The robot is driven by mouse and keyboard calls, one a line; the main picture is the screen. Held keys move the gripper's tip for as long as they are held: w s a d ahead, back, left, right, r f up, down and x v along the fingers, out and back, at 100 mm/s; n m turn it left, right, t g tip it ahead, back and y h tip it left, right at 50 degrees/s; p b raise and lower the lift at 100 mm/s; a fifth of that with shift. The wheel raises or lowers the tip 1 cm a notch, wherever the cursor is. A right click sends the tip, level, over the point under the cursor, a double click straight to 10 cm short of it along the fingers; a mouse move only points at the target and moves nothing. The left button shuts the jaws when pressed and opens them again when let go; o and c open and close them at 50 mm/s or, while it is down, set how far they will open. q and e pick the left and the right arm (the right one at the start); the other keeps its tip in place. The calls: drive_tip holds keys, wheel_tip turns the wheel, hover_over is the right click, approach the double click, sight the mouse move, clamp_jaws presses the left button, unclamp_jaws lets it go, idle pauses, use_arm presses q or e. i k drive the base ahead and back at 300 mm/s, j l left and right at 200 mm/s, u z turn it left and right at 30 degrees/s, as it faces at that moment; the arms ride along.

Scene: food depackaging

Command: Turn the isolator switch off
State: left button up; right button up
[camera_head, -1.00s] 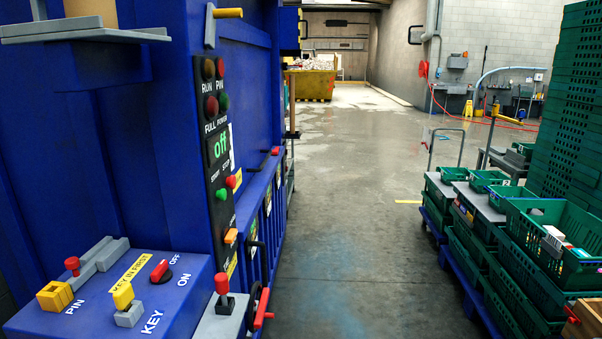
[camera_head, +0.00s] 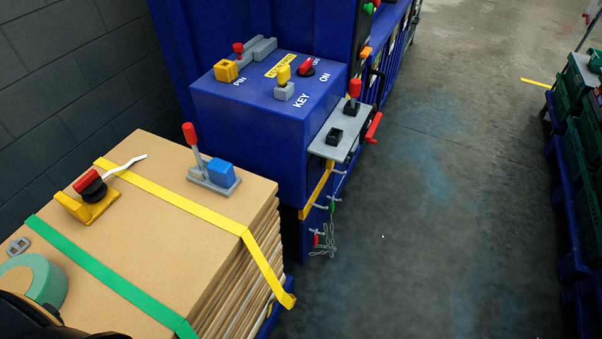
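A rotary switch with a red handle on a round black base (camera_head: 306,67) sits on top of the blue control box (camera_head: 250,108). A yellow block (camera_head: 226,71) and a grey bolt with a red knob (camera_head: 238,48) are by the PIN label.
A strapped cardboard stack (camera_head: 150,240) stands in front of the box, with a red-handled tool (camera_head: 92,186) and green tape (camera_head: 45,280) on top. A grey shelf with a red-topped lever (camera_head: 354,95) juts from the box's right. The floor (camera_head: 440,220) right is clear.

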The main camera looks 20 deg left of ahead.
sight(326, 163)
drive_tip(key=k+j+u, duration=0.15)
drive_tip(key=i+l, duration=0.15)
drive_tip(key=l, duration=0.15)
drive_tip(key=i+l, duration=0.2)
drive_tip(key=i+l+u, duration=0.15)
drive_tip(key=l+u, duration=0.25)
drive_tip(key=i+l+u, duration=0.1)
drive_tip(key=u, duration=0.35)
drive_tip(key=l+u, duration=0.4)
drive_tip(key=i+l, duration=0.05)
